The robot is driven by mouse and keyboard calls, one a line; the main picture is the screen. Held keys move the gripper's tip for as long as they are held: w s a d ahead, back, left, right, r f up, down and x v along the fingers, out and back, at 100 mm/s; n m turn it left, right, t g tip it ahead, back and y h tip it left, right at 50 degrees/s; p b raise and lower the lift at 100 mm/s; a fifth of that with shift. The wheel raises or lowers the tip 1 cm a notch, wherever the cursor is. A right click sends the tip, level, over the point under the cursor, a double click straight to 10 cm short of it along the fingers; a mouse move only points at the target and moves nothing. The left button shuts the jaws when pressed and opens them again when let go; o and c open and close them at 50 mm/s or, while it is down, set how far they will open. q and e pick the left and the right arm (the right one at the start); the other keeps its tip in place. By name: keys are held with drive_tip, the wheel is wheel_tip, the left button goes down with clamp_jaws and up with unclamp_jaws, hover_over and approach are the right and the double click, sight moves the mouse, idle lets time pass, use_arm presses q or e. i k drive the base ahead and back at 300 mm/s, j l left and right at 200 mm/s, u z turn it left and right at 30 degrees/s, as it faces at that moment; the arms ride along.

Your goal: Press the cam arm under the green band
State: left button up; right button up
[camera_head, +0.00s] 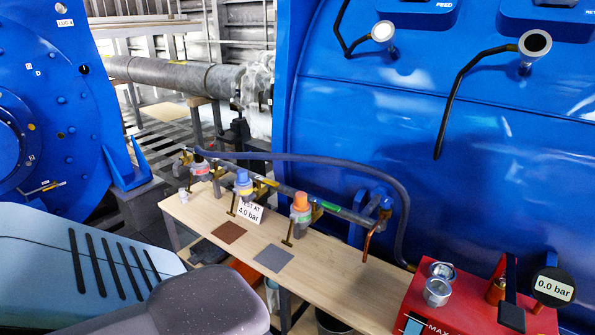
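A dark pipe assembly (345,213) runs along the wooden bench, with a green band (329,207) just right of an orange-capped fitting (301,205). A thin brass-coloured lever (288,234) hangs below the orange cap, and a similar lever (233,206) hangs below a blue-capped fitting (243,182). I cannot tell which part is the cam arm. At the lower left are light blue and grey links of my own arm. No gripper fingers show in this view, and neither gripper is seen at the pipe.
The bench (335,280) has brown (228,232) and grey (273,258) pads and a "4.0 bar" card (249,212). A dark hose (340,164) arches behind. A red unit (450,315) with a "0.0 bar" gauge (554,287) stands right. The blue motor housing (470,110) bounds the back.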

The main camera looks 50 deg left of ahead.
sight(286, 243)
drive_tip(key=u, duration=1.65)
